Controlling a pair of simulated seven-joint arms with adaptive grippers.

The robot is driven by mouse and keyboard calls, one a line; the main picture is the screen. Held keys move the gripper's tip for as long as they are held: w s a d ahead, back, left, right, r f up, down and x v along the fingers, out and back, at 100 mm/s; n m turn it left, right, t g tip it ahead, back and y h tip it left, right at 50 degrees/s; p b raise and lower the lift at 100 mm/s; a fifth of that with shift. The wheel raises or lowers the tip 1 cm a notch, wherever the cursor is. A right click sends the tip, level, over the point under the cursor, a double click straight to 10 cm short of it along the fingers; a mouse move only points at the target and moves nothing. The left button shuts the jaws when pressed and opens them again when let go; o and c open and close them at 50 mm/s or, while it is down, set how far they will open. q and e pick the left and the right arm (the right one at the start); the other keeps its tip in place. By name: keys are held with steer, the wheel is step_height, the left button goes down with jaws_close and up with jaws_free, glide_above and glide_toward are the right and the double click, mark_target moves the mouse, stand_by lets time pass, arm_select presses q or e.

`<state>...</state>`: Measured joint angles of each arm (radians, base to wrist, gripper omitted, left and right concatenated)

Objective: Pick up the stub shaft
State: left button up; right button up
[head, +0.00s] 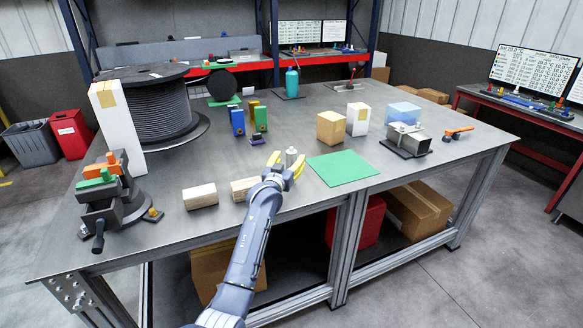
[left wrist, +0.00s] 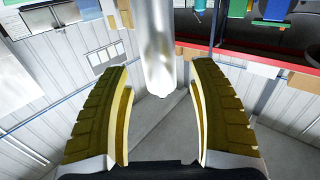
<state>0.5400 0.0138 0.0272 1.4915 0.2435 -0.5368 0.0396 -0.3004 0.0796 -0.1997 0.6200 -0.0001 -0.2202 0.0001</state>
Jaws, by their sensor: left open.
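The stub shaft is likely the small silvery upright cylinder (head: 291,156) near the middle of the workbench (head: 232,226). In the left wrist view a shiny metal cylinder (left wrist: 158,45) comes down from the top edge, its rounded end between the yellow fingertips. My left gripper (head: 287,163) is open, with its two yellow fingers on either side of the cylinder. In the left wrist view the left gripper (left wrist: 162,72) shows clear gaps on both sides of the metal. In the head view the cylinder's lower part is hidden by the gripper. My right gripper is not in view.
Two wooden blocks (head: 200,196) lie left of the gripper. A green mat (head: 342,167) lies to the right, with bare bench around it. Blue (head: 237,121) and green (head: 260,119) pieces stand behind. A vise (head: 108,195) and a cable spool (head: 160,108) stand at left.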

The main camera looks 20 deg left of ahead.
arm_select(q)
steer(key=shift+w, duration=1.3)
steer(key=shift+c, duration=0.4)
steer(key=shift+r, duration=0.1)
jaws_close()
